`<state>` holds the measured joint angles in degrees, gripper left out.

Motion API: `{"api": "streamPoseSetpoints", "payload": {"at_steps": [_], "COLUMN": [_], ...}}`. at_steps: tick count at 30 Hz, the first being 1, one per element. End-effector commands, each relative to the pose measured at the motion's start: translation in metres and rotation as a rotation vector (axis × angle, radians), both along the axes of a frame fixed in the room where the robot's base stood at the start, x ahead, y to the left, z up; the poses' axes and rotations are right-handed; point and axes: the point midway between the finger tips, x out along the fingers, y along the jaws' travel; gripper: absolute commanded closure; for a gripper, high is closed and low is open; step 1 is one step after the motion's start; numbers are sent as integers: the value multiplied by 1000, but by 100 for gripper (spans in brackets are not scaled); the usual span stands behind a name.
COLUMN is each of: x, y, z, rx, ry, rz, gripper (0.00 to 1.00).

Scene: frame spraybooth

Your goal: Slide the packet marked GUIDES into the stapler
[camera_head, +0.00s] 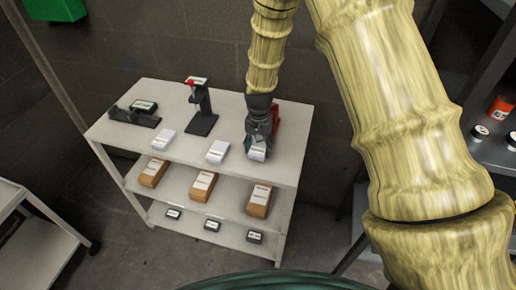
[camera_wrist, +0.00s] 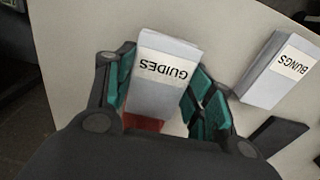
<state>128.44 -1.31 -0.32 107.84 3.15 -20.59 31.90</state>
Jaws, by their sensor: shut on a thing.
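The GUIDES packet (camera_wrist: 168,75) is a pale block with a white label, upside down in the wrist view. My gripper (camera_wrist: 160,88) has its green-padded fingers on both sides of it and is shut on it. In the head view my gripper (camera_head: 257,141) points down at the right of the top shelf, with the packet (camera_head: 257,153) at its fingertips. A red device (camera_head: 276,118), which looks like the stapler, stands just behind, partly hidden by my gripper. A red part (camera_wrist: 143,123) also shows at the packet's lower end in the wrist view. I cannot tell whether they touch.
The BUNGS packet (camera_wrist: 281,69) lies beside; it seems to be the middle packet (camera_head: 217,151). Another packet (camera_head: 162,139) lies left. A black upright device (camera_head: 202,112) and a low black device (camera_head: 135,115) stand along the back. Lower shelves hold brown boxes (camera_head: 204,186) and dark items.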

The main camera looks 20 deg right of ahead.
Motion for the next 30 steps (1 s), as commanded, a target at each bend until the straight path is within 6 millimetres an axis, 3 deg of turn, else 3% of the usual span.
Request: {"api": "streamPoseSetpoints", "payload": {"at_steps": [8,9,12,24,30], "x": [0,0,0,-1,-15], "y": [0,0,0,1,10], "z": [0,0,0,0,5], "rx": [0,0,0,0,-1], "ry": [0,0,0,0,1], "rz": [0,0,0,0,-1], "gripper": [71,40,22,22,22]}}
